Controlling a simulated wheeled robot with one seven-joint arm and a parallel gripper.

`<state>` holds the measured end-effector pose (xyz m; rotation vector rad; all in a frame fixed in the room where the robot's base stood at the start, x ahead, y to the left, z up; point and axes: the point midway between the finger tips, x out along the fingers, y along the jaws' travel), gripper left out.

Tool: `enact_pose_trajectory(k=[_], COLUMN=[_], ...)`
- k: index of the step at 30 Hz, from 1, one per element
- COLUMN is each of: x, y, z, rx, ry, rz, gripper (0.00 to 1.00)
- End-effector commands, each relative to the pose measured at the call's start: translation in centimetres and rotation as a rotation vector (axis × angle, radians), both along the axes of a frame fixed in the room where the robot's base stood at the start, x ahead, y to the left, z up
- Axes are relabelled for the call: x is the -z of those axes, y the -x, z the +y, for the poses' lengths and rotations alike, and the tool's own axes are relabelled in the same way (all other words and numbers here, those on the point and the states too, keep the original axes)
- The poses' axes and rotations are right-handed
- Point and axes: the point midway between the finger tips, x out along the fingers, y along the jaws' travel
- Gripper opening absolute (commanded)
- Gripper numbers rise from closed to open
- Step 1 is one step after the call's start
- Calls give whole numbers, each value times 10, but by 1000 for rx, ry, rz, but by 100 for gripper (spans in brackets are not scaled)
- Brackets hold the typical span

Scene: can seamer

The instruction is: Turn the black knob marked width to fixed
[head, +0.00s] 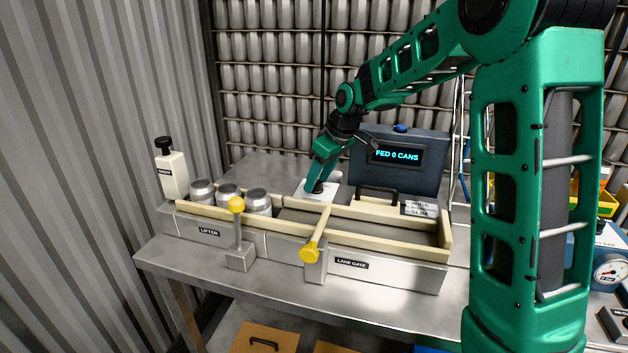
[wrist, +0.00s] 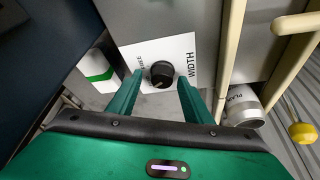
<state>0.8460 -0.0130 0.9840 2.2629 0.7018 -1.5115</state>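The black knob (wrist: 161,74) sits on a white plate (wrist: 158,51) printed WIDTH. A smaller word on the plate's left is too small to read surely. In the wrist view my gripper (wrist: 160,78) is open, with one green finger on each side of the knob and gaps showing. I cannot tell whether the fingertips reach down to the knob's height. In the head view my gripper (head: 320,177) points down over the white plate (head: 300,187), with the dark knob (head: 317,187) just below it. The knob's pointer setting is not clear.
A display box reading FED 0 CANS (head: 397,155) stands behind right. Cream rails (head: 360,213) run in front, with a yellow-ended lane gate bar (head: 310,252) and a yellow-topped lifter lever (head: 236,205). Several cans (head: 228,192) stand left.

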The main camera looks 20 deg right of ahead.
Motion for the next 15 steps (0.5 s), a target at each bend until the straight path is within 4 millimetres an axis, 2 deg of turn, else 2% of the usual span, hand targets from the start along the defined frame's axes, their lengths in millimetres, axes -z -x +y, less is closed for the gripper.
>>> enact_pose_trajectory(k=[7,15], x=[-11,-55], y=[3,17], z=[-2,-13], rx=[-1,0], ry=[0,0], rz=[-1,-2], gripper=[46,46])
